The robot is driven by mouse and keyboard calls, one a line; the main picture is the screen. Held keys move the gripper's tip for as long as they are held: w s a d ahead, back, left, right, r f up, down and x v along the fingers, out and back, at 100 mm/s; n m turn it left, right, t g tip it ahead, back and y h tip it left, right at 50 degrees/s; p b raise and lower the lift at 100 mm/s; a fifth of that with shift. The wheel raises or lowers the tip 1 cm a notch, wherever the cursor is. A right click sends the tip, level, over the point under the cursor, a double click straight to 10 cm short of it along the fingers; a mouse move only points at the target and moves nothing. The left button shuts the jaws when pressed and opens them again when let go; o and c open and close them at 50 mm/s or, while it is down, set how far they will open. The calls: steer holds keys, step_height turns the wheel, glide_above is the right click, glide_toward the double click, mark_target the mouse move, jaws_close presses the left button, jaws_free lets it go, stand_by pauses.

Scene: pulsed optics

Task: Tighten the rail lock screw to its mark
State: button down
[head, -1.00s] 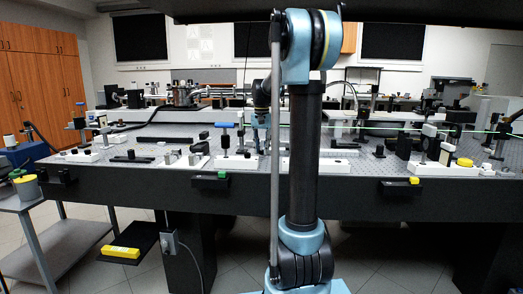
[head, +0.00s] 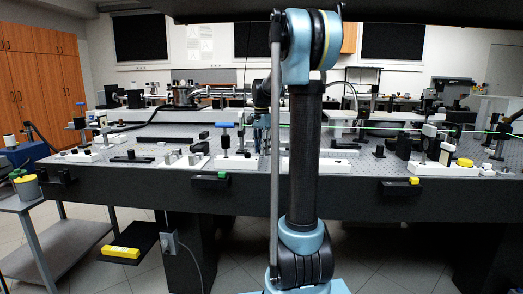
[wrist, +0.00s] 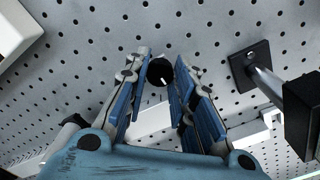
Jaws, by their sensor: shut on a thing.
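A round black knob (wrist: 160,72) with a short white line on its face, which I take for the rail lock screw, sits between the tips of my gripper (wrist: 163,70) in the wrist view. The blue-padded fingers are shut on it from both sides. The white line points down and slightly right. I cannot make out a separate target mark. A white part (wrist: 155,118) shows between the fingers below the knob. In the head view my gripper (head: 262,138) is low over the optical table (head: 345,185), partly hidden by my own arm; the knob cannot be made out there.
A black post base with a rod and block (wrist: 298,105) stands close to the right of my fingers. A white block (wrist: 15,30) is at upper left.

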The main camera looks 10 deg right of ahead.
steer(key=shift+w, duration=0.15)
steer(key=c, duration=1.3)
jaws_free()
steer(key=shift+c, duration=0.2)
step_height(320, 180, up, 12)
